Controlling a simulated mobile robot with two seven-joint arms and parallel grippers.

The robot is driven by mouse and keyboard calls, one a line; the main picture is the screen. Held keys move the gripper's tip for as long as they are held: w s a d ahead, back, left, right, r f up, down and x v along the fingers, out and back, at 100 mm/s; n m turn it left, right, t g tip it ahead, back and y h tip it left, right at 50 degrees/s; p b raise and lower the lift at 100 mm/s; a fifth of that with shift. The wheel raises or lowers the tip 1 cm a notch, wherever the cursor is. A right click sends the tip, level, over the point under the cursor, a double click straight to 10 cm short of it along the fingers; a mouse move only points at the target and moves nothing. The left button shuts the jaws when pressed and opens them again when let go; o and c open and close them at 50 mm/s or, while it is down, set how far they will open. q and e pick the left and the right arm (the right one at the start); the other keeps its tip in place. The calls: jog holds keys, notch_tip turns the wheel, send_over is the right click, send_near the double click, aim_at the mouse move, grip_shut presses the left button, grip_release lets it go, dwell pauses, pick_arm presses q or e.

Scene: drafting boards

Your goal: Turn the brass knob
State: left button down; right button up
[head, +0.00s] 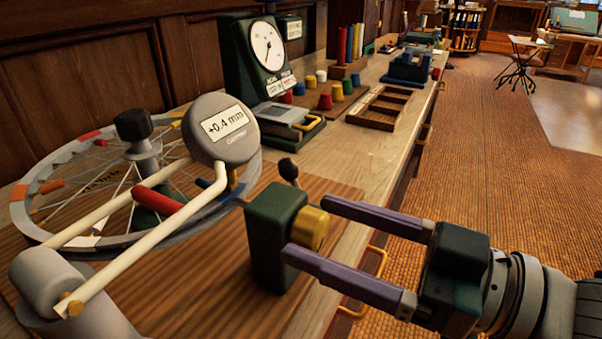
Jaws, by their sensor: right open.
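The brass knob (310,229) sticks out from the right face of a dark green block (272,240) on the bench. My right gripper (305,229) comes in from the right with its two purple fingers open. One fingertip is on the far side of the knob and the other on its near side, partly covering its lower edge. I cannot tell whether either finger touches it. A small black-tipped lever (288,170) stands behind the block. My left gripper is not in view.
A spoked wheel (60,190) and a round gauge reading "+0.4 mm" (222,128) with cream arms stand left of the block. A dial instrument (266,47), coloured pegs and a wooden tray (377,108) are farther back. Open floor (490,170) lies right of the bench.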

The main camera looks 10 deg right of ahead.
jog(key=shift+w+a, duration=0.15)
jog(key=shift+c, duration=0.3)
grip_shut()
dwell(0.3)
jog(key=shift+n, duration=0.3)
jog(key=n, duration=0.3)
jog(key=shift+n, duration=0.3)
jog(key=n, duration=0.4)
jog(key=shift+f+n+b, duration=0.1)
jog(key=shift+n+b, duration=0.2)
jog(key=n+b, duration=0.1)
jog(key=n, duration=0.3)
jog(key=shift+s+a, duration=0.1)
jog(key=shift+s, duration=0.1)
jog(key=n+b, duration=0.1)
jog(key=n, duration=0.3)
jog(key=shift+f+n, duration=0.1)
jog(key=shift+n, duration=0.3)
